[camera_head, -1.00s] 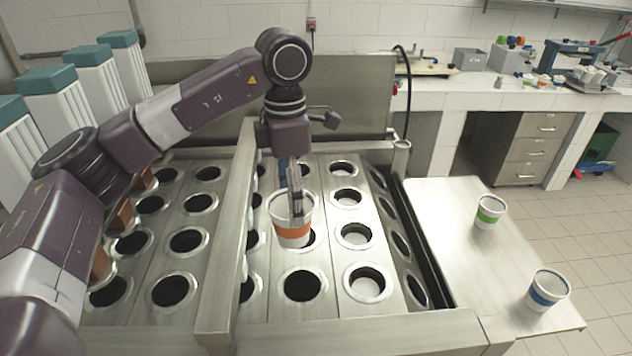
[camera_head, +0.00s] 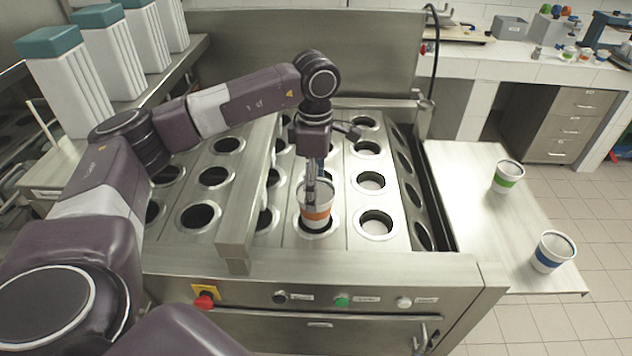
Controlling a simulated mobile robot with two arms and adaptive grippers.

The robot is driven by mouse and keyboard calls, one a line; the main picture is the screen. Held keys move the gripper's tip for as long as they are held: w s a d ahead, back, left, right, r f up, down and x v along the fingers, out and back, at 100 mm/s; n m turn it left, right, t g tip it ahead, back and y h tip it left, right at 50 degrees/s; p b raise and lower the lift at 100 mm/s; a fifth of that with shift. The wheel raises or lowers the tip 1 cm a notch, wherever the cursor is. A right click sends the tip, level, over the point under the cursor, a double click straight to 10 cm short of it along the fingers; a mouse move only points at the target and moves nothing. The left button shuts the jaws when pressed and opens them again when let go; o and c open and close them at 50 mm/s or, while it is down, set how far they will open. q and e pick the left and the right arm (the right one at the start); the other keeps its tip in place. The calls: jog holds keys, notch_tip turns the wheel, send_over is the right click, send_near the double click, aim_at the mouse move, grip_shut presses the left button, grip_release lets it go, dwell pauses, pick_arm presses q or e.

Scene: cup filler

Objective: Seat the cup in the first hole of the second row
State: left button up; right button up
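A white cup with an orange band (camera_head: 317,214) is upright at the nearest hole of the middle column in the right-hand section of the steel hole plate (camera_head: 340,242). Its lower end is over or inside the hole's ring; I cannot tell how deep it sits. My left gripper (camera_head: 314,196) points down at the cup, its fingers at the rim and shut on the cup's wall. The fingers hide part of the cup's inside. My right gripper is not in view.
A cup with a green band (camera_head: 507,180) and a cup with a blue band (camera_head: 551,254) stand on the steel side table (camera_head: 478,200) at right. A raised divider (camera_head: 240,215) runs left of the cup. A front panel has a red button (camera_head: 204,301).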

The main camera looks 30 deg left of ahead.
pick_arm(q)
notch_tip(320, 180, down, 4)
jog(key=shift+b, duration=1.1)
notch_tip(320, 180, down, 3)
jog(key=shift+f+b, duration=0.15)
jog(key=shift+b, duration=1.05)
jog(key=shift+f+b, duration=0.4)
jog(key=shift+f, duration=0.2)
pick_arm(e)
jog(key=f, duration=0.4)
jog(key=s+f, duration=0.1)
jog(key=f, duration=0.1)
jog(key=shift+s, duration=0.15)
pick_arm(q)
jog(key=shift+f+b, duration=0.3)
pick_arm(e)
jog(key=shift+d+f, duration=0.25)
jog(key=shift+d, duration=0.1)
pick_arm(q)
jog(key=o, duration=0.9)
jog(key=shift+r, duration=0.1)
